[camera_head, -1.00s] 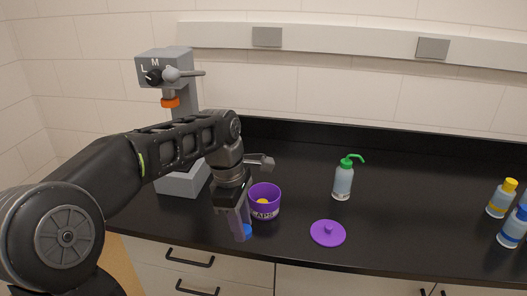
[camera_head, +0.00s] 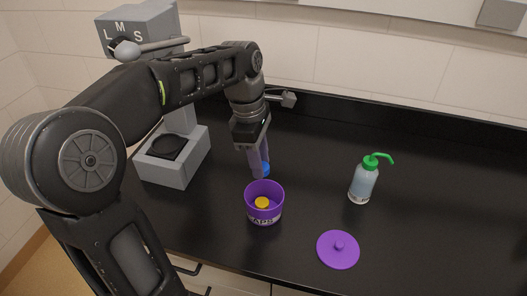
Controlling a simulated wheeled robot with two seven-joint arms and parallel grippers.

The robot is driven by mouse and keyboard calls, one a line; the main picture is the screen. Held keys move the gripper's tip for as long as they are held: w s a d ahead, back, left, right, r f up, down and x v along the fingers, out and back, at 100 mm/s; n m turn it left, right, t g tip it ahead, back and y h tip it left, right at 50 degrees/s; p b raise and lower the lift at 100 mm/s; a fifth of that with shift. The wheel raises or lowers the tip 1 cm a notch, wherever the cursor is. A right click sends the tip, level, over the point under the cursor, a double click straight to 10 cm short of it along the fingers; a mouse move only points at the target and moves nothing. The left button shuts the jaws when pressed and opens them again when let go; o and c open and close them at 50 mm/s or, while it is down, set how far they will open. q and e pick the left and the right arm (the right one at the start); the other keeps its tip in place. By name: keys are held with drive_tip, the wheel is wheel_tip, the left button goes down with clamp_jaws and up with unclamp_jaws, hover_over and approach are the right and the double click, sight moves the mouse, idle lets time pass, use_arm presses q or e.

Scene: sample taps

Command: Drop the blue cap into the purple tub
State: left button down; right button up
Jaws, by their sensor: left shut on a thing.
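The purple tub (camera_head: 264,215), labelled with dark letters ending in "APS", stands open on the black counter with a yellow cap (camera_head: 262,202) inside. My left gripper (camera_head: 260,172) points down above the tub's back rim and is shut on the blue cap (camera_head: 265,169). The gripper's fingers partly hide the cap. The cap appears higher in the picture than the tub's opening; its exact height above the tub is hard to tell. My right gripper is out of view.
A purple lid (camera_head: 338,250) with a knob lies on the counter right of the tub. A wash bottle (camera_head: 363,183) with a green spout stands behind it. A grey tap device (camera_head: 172,155) marked L, M, S stands at the left. The counter's right part is clear.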

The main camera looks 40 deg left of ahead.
use_arm(q)
drive_tip(key=shift+s, duration=0.1)
drive_tip(key=b, duration=0.5)
hover_over(271, 190)
drive_tip(key=s+a, duration=0.1)
drive_tip(key=s, duration=0.2)
wheel_tip(271, 190, down, 6)
drive_tip(key=shift+s+f, duration=0.1)
drive_tip(key=shift+s, duration=0.05)
drive_tip(key=c, duration=0.9)
unclamp_jaws()
drive_tip(key=shift+c, duration=0.2)
